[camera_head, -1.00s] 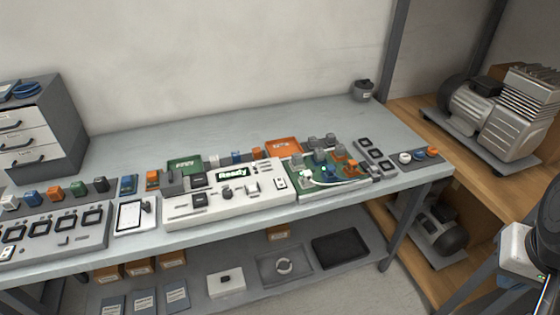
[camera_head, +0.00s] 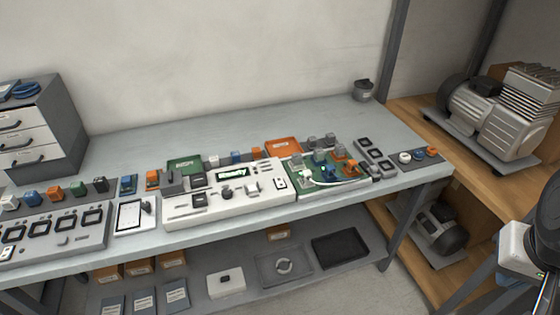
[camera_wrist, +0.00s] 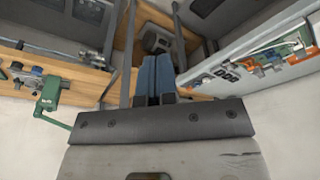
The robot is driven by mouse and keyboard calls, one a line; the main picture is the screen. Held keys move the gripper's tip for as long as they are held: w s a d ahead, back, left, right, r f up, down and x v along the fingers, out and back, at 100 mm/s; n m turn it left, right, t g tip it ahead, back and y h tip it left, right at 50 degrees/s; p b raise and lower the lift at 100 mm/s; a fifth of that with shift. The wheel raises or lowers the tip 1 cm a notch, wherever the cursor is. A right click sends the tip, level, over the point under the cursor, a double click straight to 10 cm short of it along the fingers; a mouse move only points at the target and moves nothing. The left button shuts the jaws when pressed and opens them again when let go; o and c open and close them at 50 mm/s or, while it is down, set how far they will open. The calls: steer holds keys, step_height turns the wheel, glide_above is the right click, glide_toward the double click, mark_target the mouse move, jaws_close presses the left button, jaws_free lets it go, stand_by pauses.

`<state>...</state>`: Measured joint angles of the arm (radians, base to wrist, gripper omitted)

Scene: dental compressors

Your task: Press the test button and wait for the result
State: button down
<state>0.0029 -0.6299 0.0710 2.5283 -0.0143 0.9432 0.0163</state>
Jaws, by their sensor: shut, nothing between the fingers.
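The white test panel (camera_head: 210,208) lies on the grey workbench, with a lit green display (camera_head: 232,173) that reads "Ready". Small black and grey controls sit on the panel; I cannot tell which one is the test button. A green circuit board (camera_head: 325,175) with coloured parts adjoins the panel on its right. In the wrist view my gripper (camera_wrist: 156,62) has its blue fingers together and empty. It is away from the panel, and the bench with the board shows at the right there. The head view shows only part of my arm at the right edge, not the fingers.
A grey drawer unit (camera_head: 35,130) stands at the bench's left end. Compressors (camera_head: 500,112) sit on wooden shelving at the right. A lower shelf holds boxes and a black tray (camera_head: 340,248). The rear of the benchtop (camera_head: 230,130) is mostly clear.

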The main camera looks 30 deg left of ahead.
steer(key=w+a+n+g+h, duration=0.1)
steer(key=w+a+n+h, duration=0.1)
steer(key=w+a+n, duration=0.55)
steer(key=n+t+h, duration=0.4)
steer(key=n+t, duration=0.2)
steer(key=n, duration=0.6)
glide_above(252, 189)
step_height(252, 189, down, 10)
steer(key=shift+f, duration=0.15)
steer(key=shift+f, duration=0.1)
steer(key=shift+f, duration=4.25)
steer(key=shift+f, duration=0.45)
